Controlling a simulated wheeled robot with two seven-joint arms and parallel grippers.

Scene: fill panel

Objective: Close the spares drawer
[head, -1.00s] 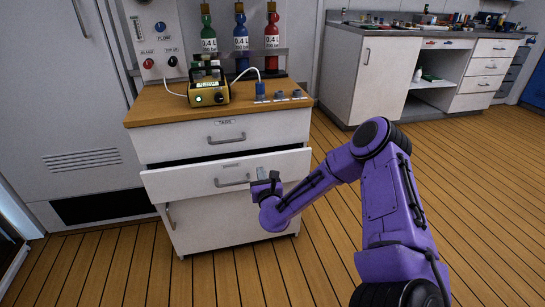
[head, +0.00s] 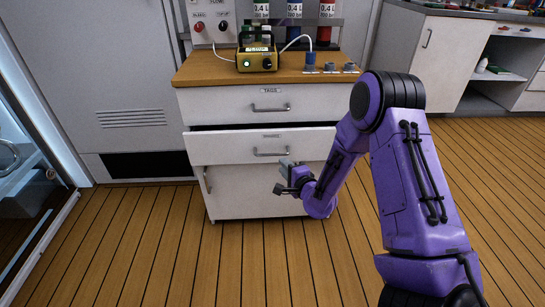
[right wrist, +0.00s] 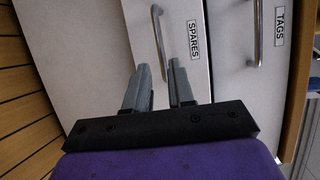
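The spares drawer (head: 225,147) is the white second drawer of the cabinet, below the tags drawer (head: 230,103). It stands partly pulled out, with a dark gap above its front. Its metal handle (head: 270,152) is at the middle of the front. My right gripper (head: 287,176) is just below and right of that handle, in front of the drawer's lower part. In the right wrist view its two grey fingers (right wrist: 161,80) are apart with nothing between them, close to the SPARES label (right wrist: 194,40) and handle (right wrist: 158,42). Contact cannot be told. My left gripper is not in view.
The wooden cabinet top (head: 205,72) carries a yellow device (head: 257,58) with a cable and several small fittings. A lower door (head: 240,205) is under the drawer. A glass-fronted unit (head: 25,165) stands at the left. The plank floor (head: 150,245) in front is clear.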

